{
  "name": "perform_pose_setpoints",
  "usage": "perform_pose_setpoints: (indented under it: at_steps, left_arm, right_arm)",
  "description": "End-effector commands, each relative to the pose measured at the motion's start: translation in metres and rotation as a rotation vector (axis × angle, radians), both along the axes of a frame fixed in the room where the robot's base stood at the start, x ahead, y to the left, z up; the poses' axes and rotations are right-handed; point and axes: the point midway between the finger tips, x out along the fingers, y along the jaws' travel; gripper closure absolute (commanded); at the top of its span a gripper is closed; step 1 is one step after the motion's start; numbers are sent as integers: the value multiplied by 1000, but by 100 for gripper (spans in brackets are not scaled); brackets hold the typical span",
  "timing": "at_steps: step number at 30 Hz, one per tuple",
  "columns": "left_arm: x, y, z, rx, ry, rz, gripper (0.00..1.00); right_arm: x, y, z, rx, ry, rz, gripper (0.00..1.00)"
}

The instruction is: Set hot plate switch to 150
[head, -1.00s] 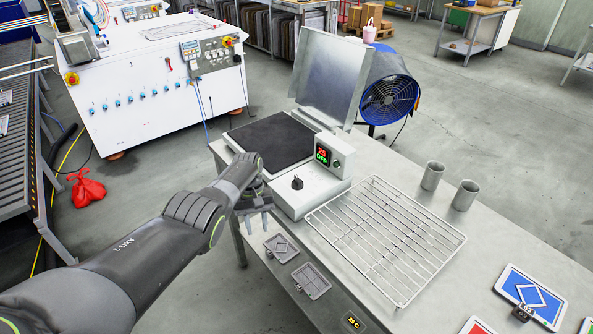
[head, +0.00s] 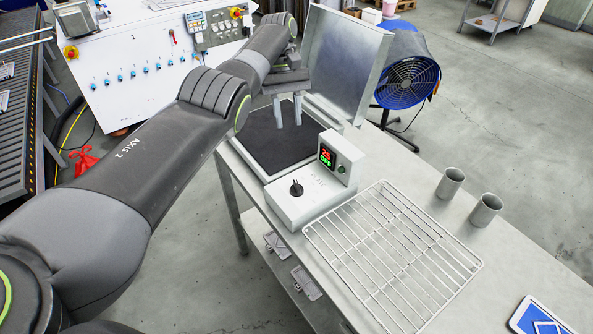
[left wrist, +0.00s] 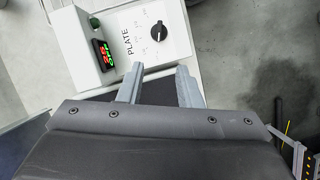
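The hot plate has a black heating surface (head: 262,141) and a light grey control box (head: 311,199) in front of it. A black rotary switch (head: 296,188) stands on the box top; it also shows in the left wrist view (left wrist: 158,31) beside the word PLATE and a printed scale. A small display (head: 326,156) shows lit red and green characters. My left gripper (head: 287,122) is above the black plate, behind the switch and apart from it. Its two fingers are spread, with nothing between them; they also show in the left wrist view (left wrist: 158,80). My right gripper is not in view.
A wire rack (head: 393,255) lies to the right of the control box. Two metal cups (head: 467,197) stand beyond it. An upright metal panel (head: 342,65) stands behind the plate, with a blue fan (head: 408,80) beyond. The table (head: 545,262) has bare room at the right.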

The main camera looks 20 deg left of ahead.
Motion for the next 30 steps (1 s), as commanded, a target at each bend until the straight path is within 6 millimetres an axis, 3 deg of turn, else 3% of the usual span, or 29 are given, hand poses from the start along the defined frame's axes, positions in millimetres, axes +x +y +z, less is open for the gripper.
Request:
perform_pose_setpoints:
  at_steps: [3, 6, 11, 17, 24, 30]
  left_arm:
    - [-4, -2, -7, -1, 1, 0, 68]
    - [-8, -4, -15, -2, 1, -2, 68]
    - [-17, -10, -43, -1, 3, -2, 68]
    - [-31, -19, -80, -1, 3, -1, 68]
    - [-46, -28, -124, -1, 3, 0, 68]
    - [-53, -33, -146, -1, 1, -1, 68]
  right_arm:
    - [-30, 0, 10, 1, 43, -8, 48]
    - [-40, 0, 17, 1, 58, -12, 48]
    - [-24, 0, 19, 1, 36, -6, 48]
    - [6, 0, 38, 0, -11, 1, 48]
    - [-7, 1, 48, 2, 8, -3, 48]
    - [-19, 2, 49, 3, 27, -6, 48]
